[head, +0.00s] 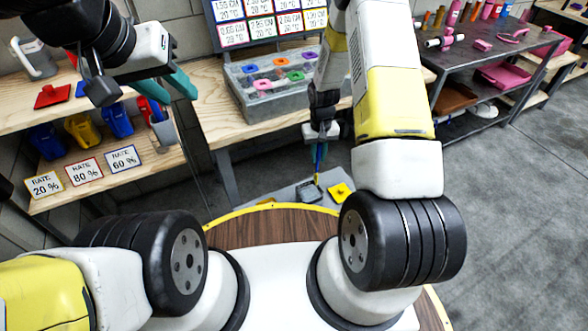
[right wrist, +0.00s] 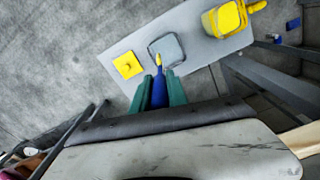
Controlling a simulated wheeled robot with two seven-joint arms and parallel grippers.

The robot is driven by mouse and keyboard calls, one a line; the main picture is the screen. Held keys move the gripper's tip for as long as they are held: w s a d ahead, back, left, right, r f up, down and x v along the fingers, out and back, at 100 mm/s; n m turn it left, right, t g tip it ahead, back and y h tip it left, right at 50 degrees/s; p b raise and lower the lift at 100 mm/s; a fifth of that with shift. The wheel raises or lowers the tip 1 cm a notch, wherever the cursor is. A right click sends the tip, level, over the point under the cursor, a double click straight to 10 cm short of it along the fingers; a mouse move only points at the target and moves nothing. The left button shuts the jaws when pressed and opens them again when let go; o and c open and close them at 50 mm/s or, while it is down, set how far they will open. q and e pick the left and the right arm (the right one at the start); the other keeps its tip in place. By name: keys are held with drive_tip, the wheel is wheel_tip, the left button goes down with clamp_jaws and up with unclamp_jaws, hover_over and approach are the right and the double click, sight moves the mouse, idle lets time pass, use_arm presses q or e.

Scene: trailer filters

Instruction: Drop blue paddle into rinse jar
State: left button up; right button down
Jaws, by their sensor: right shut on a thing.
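The blue paddle (right wrist: 158,92) is clamped between the green fingers of my right gripper (right wrist: 160,88), its yellow tip pointing away toward the low platform. In the head view my right gripper (head: 319,146) holds the paddle (head: 318,158) upright, tip down. A grey, square, open container, apparently the rinse jar (right wrist: 166,49), stands below. In the right wrist view the tip overlaps the jar's near side; its height above the jar is unclear. It also shows in the head view (head: 308,192). My left gripper (head: 178,86) is at the upper left by the shelf, its finger gap unclear.
A yellow square lid (right wrist: 127,65) lies beside the jar on the grey platform (right wrist: 203,48). A yellow container (right wrist: 224,18) stands on its other side. Shelves (head: 110,165) with colored bins are at left. A grey parts case (head: 270,85) sits on the wooden bench.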

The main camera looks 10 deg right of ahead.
sight(316, 171)
drive_tip(key=shift+a+f, duration=0.15)
drive_tip(key=shift+f, duration=0.65)
drive_tip(key=shift+w+f, duration=0.1)
drive_tip(key=shift+f, duration=2.2)
drive_tip(key=c, duration=1.2)
unclamp_jaws()
drive_tip(key=shift+c, duration=0.2)
drive_tip(key=shift+r, duration=0.1)
wheel_tip(316, 171, up, 8)
drive_tip(key=shift+f, duration=0.2)
